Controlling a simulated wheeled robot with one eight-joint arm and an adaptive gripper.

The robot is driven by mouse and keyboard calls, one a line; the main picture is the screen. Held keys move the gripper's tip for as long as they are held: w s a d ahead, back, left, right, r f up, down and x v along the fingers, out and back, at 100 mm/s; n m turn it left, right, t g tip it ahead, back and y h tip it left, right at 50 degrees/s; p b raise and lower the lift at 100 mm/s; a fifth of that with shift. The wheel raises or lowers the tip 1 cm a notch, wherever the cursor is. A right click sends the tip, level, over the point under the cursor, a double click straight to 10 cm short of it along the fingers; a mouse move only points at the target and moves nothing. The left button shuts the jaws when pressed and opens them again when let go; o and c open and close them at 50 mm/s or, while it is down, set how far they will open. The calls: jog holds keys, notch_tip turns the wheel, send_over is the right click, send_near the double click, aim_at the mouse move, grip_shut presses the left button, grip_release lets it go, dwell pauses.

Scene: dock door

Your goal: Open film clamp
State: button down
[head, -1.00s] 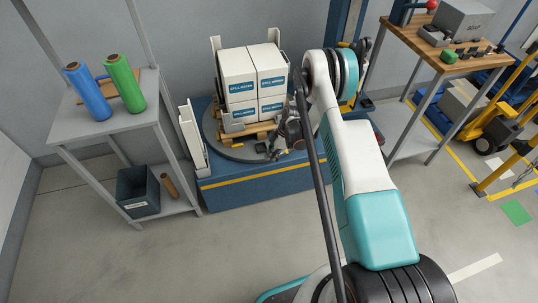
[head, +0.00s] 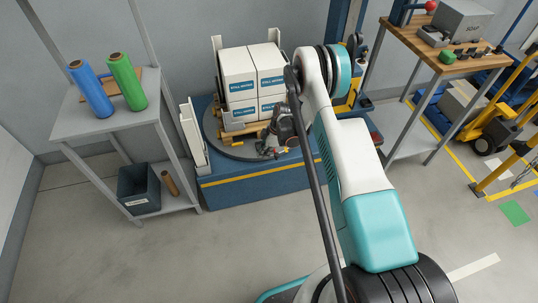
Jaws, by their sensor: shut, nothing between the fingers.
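My gripper (head: 268,151) is at the front edge of the round turntable (head: 222,148), low in front of the stacked cartons. It points downward, appears shut, and is small and dark in the head view. The film clamp cannot be clearly told apart here. Small dark and yellow parts (head: 287,150) show right beside the fingers, and my wrist covers part of that spot. I cannot tell whether the fingers touch them. The white cartons (head: 238,66) stand on a wooden pallet (head: 236,131) on the turntable.
A grey shelf (head: 75,122) at left holds a blue roll (head: 92,90) and a green roll (head: 128,82), with a dark bin (head: 138,190) below. A white upright panel (head: 192,138) stands left of the turntable. A wooden bench (head: 460,58) is at right. The front floor is clear.

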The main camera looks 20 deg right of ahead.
jog(key=p+v, duration=0.2)
jog(key=v, duration=0.6)
jog(key=shift+w, duration=0.3)
jog(key=shift+d+r, duration=0.1)
jog(key=s+a+r+m+t+h, duration=0.1)
jog(key=s+a+r+m, duration=0.2)
jog(key=r, duration=1.4)
jog(key=s+r+m+t+h, duration=0.15)
jog(key=s+r+m, duration=0.25)
jog(key=r, duration=1.3)
jog(key=s+a+r+m+t, duration=0.2)
jog(key=s+r+m, duration=0.2)
jog(key=s+r, duration=0.8)
jog(key=s+m+t+h, duration=0.1)
jog(key=s+m, duration=0.3)
jog(key=s, duration=1.1)
jog(key=shift+a+f+t, duration=0.3)
jog(key=shift+f+t, duration=0.15)
